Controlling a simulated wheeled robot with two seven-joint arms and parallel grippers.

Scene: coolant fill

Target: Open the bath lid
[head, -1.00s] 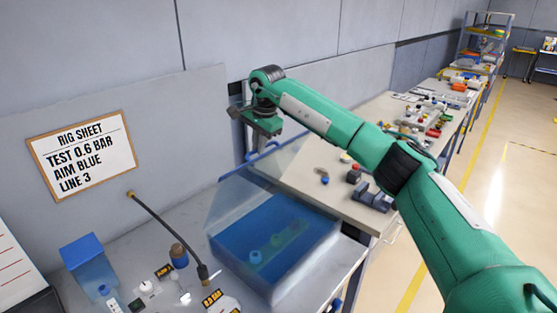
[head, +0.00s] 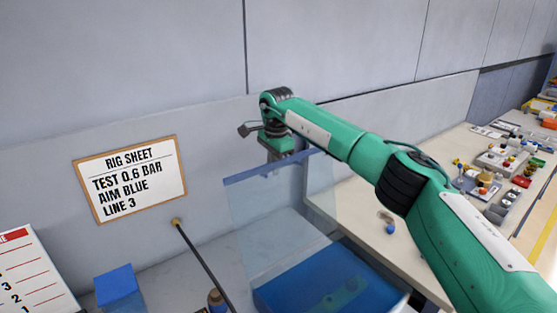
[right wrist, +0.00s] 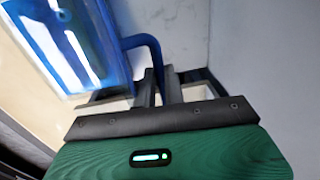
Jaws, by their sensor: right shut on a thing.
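The bath (head: 385,292) is a clear tank of blue liquid at the bottom of the head view, partly cut off by the frame. Its clear lid (head: 275,215) stands raised and steep above it, with a blue strip (head: 245,174) along its top edge. My right gripper (head: 277,165) is at that top edge, near the wall. In the right wrist view, my right gripper (right wrist: 160,88) is shut on the lid's blue bar handle (right wrist: 143,42). The fingertips partly hide the grip. My left gripper is out of view.
A rig sheet (head: 135,180) hangs on the wall left of the lid. A black hose (head: 205,265) runs from a wall fitting. A blue box (head: 118,290) stands at lower left. A bench (head: 370,215) with small parts extends right. The wall is close behind my gripper.

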